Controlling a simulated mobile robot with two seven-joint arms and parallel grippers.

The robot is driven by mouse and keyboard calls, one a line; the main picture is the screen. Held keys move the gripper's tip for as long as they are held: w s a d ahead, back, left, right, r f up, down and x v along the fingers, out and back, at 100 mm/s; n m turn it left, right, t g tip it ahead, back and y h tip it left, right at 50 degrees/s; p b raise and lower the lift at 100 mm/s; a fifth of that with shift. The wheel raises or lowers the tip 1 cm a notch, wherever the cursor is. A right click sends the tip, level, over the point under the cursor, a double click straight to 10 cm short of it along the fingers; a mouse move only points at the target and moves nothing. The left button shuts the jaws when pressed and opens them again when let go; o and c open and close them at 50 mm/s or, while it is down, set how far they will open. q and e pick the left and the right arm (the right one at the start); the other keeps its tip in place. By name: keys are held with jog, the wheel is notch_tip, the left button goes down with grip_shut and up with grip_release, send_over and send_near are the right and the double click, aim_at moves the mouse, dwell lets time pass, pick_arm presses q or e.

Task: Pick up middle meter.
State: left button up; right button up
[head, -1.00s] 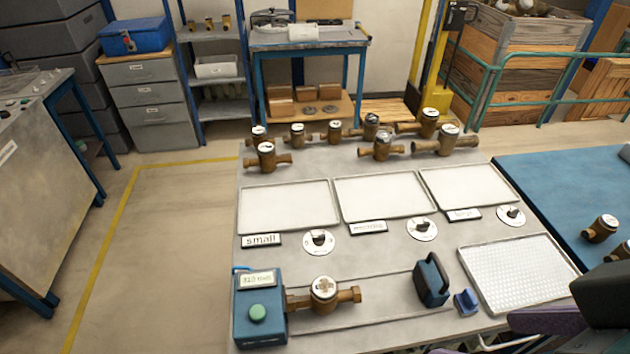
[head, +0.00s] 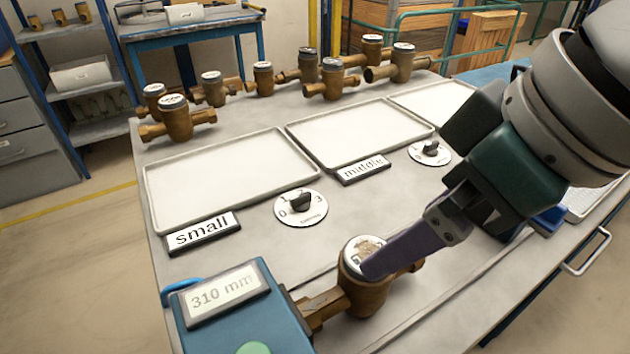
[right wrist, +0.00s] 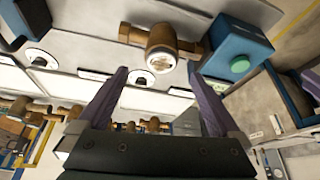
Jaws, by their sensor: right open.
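A brass meter with a white round face (head: 370,290) lies in the test fixture, its left pipe end at the blue station box (head: 245,310), whose display reads 310 mm. My right gripper (head: 372,268) is open above this meter; one purple finger covers part of its face in the head view. In the right wrist view the meter (right wrist: 162,48) shows between and beyond the open fingertips (right wrist: 158,68); I cannot tell if they touch it. Several other brass meters (head: 325,80) of differing sizes stand along the table's back. My left gripper is out of view.
Empty trays lie mid-table: one behind the "small" label (head: 203,232), one behind the "middle" label (head: 363,170), and a third (head: 435,98) farther right. Dials (head: 300,207) sit in front of them. My right arm hides much of the right side.

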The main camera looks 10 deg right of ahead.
aim_at(369, 254)
jog(key=x, duration=0.3)
jog(key=shift+f, duration=0.25)
jog(key=x, duration=0.3)
jog(key=b+x, duration=0.1)
jog(key=x, duration=0.1)
jog(key=shift+w+a, duration=0.25)
jog(key=shift+a, duration=0.1)
grip_shut()
jog(key=shift+r, duration=0.15)
